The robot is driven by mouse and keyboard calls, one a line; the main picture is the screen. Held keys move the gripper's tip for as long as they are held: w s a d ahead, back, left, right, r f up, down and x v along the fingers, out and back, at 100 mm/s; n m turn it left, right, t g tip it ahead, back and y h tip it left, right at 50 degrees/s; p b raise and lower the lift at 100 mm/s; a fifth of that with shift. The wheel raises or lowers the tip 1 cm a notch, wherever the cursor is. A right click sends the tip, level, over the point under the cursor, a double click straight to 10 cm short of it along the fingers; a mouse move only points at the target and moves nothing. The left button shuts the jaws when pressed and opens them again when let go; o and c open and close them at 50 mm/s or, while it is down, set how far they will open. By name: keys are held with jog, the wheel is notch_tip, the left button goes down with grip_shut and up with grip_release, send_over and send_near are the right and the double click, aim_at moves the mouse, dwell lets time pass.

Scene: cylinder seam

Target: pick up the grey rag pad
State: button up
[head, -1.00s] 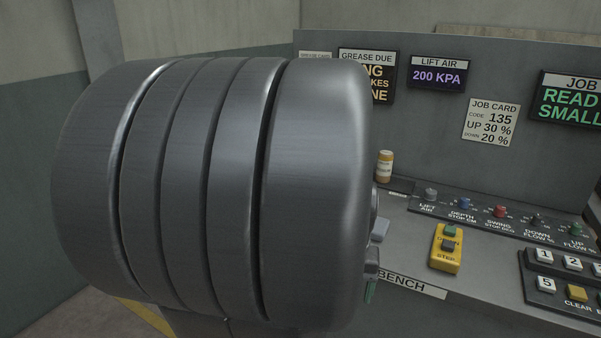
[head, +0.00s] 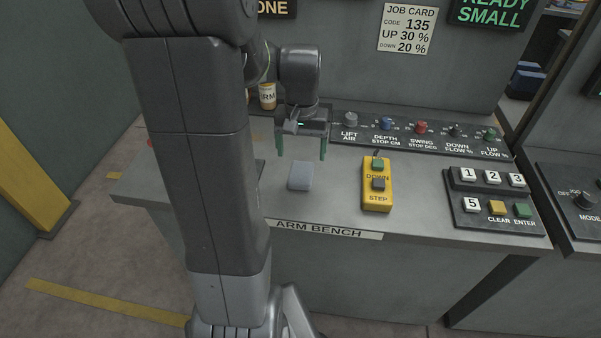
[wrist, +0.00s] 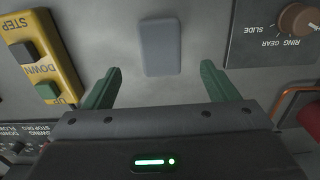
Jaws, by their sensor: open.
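The grey rag pad (head: 301,177) lies flat on the arm bench (head: 222,205). It is a small pale blue-grey rounded rectangle. My gripper (head: 302,155) is above the bench, pointing down, just above and behind the pad in the head view. Its two green fingers are apart with nothing between them. In the wrist view the pad (wrist: 161,49) lies beyond the fingertips, roughly centred between the two fingers of my gripper (wrist: 160,80), and none of it is hidden.
A yellow pendant (head: 377,190) with DOWN and STEP buttons lies right of the pad. A knob panel (head: 420,137) runs along the back. A keypad (head: 493,205) sits at the right. An orange-and-white labelled can (head: 267,97) stands behind. Bare bench surrounds the pad.

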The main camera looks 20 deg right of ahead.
aim_at(301, 172)
jog(key=shift+f+p, duration=0.3)
jog(key=shift+f, duration=3.1)
jog(key=shift+c, duration=0.4)
jog(key=c, duration=1)
